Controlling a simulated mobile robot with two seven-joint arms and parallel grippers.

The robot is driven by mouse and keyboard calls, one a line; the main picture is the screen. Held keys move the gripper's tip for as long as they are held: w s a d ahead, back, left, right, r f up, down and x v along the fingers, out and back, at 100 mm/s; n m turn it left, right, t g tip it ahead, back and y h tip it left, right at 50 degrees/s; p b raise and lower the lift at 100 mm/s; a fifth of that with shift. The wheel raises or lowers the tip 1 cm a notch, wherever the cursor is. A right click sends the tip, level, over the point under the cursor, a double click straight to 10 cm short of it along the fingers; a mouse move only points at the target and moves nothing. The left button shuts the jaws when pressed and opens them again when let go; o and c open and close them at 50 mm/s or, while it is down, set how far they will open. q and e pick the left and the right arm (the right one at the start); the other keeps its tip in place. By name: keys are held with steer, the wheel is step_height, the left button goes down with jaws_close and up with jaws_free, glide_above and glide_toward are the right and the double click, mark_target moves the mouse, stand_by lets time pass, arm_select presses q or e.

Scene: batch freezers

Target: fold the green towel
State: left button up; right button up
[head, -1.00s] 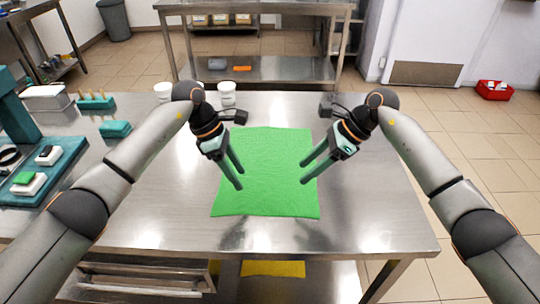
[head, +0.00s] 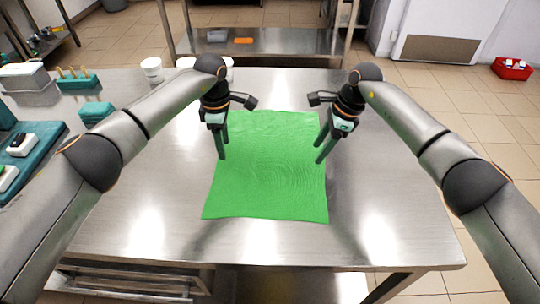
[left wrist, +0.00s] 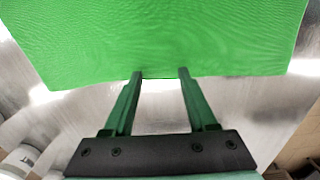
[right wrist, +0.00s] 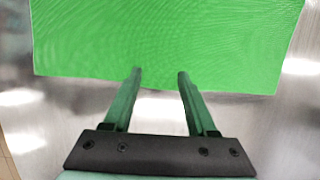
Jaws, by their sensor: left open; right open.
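The green towel (head: 268,175) lies flat and spread out on the steel table (head: 390,220), slightly wrinkled. It also shows in the left wrist view (left wrist: 165,35) and the right wrist view (right wrist: 165,40). My right gripper (head: 320,160) is open and empty, over the towel's right edge. In both wrist views the fingertips reach one towel edge with nothing between them. I cannot tell whether the fingers touch the towel.
White cups (head: 152,70) stand at the table's back left. A teal block (head: 97,112), a teal rack with pegs (head: 77,80) and a white box (head: 24,76) are at the left. The table is clear right of the towel and in front of it.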

arm_select(q)
steer(key=shift+f, duration=0.6)
arm_select(e)
steer(key=shift+f, duration=0.55)
arm_select(q)
steer(key=shift+f, duration=0.2)
arm_select(e)
steer(key=shift+f, duration=0.2)
arm_select(q)
steer(key=shift+c, duration=0.2)
arm_select(e)
steer(key=shift+c, duration=0.2)
arm_select(q)
jaws_close()
arm_select(e)
jaws_close()
arm_select(q)
steer(key=shift+r, duration=0.2)
arm_select(e)
steer(key=shift+r, duration=0.2)
